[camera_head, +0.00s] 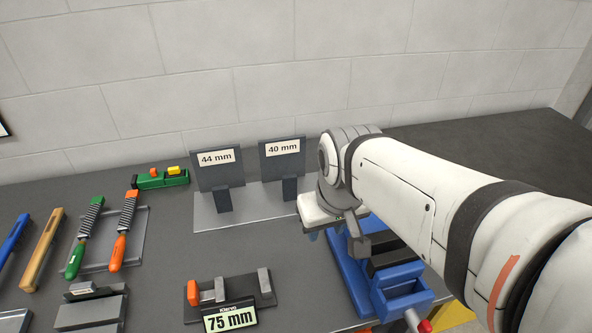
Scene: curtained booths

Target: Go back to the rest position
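My arm reaches in from the right edge in the head view. My gripper (338,232) hangs at its end, pointing down over the table beside the blue vise (352,274). The gripper is seen partly from behind, and its fingertips are small and partly hidden by the wrist. I cannot tell whether it is open or shut, or whether anything is between its fingers. The arm and wrist cover part of the blue vise and the table behind it.
Label stands marked 44 mm (217,170) and 40 mm (283,160) rise behind the gripper. A 75 mm fixture (235,292) stands front centre. Files (122,231), a green block (160,180) and other tools lie left. The dark table top (490,150) is bare at back right.

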